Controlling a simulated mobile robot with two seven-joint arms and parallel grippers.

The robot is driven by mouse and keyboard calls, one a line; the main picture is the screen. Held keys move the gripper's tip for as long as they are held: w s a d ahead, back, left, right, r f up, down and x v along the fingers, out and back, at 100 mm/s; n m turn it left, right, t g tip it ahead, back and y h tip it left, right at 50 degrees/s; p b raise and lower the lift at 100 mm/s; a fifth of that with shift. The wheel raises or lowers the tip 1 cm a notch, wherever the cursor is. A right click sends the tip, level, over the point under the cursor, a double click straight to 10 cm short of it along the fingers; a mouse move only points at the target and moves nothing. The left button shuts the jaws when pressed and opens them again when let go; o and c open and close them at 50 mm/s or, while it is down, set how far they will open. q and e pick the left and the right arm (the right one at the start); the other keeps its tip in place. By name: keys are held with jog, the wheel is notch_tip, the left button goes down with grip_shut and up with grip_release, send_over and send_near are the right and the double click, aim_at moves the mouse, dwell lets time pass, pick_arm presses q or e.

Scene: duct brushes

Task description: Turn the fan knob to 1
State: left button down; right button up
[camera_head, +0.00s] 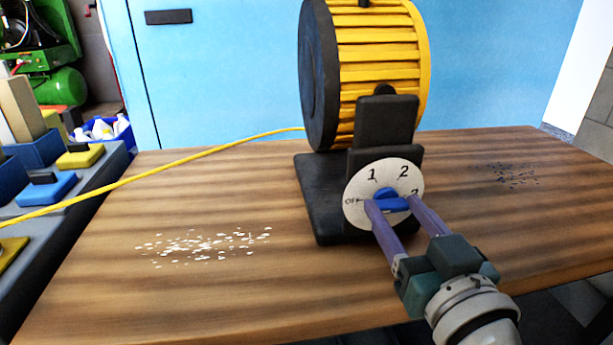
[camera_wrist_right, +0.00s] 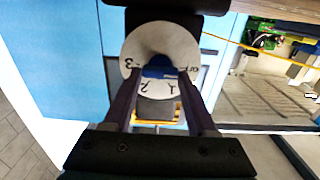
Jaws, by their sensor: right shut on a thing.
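The yellow fan (camera_head: 382,62) with a black round face stands on a black base (camera_head: 318,205) on the wooden table. Its white dial (camera_head: 356,212) faces me, marked OFF at left, then 1, 2 and 3 clockwise. The blue knob (camera_head: 385,194) sits at the dial's middle; its pointing direction is hard to tell. My right gripper (camera_head: 391,202) has its two purple fingers on either side of the knob, shut on it. The right wrist view shows the blue knob (camera_wrist_right: 159,71) between the fingertips and the dial (camera_wrist_right: 150,42) upside down. My left gripper is not in view.
White scraps (camera_head: 200,243) lie on the wooden table (camera_head: 130,300) left of the fan, and dark bits (camera_head: 512,176) lie to its right. A yellow cable (camera_head: 165,165) runs left from the fan. A grey bench with blue and yellow items stands at left.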

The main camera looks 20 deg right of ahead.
jog(key=shift+c, duration=1.2)
jog(key=shift+m, duration=0.3)
jog(key=m+p, duration=0.1)
jog(key=m, duration=0.2)
jog(key=shift+d+m, duration=0.1)
jog(key=shift+m, duration=0.2)
jog(key=m, duration=0.3)
jog(key=shift+f+m, duration=0.1)
jog(key=shift+m, duration=0.2)
jog(key=m, duration=0.3)
jog(key=shift+d, duration=0.1)
jog(key=shift+m, duration=0.4)
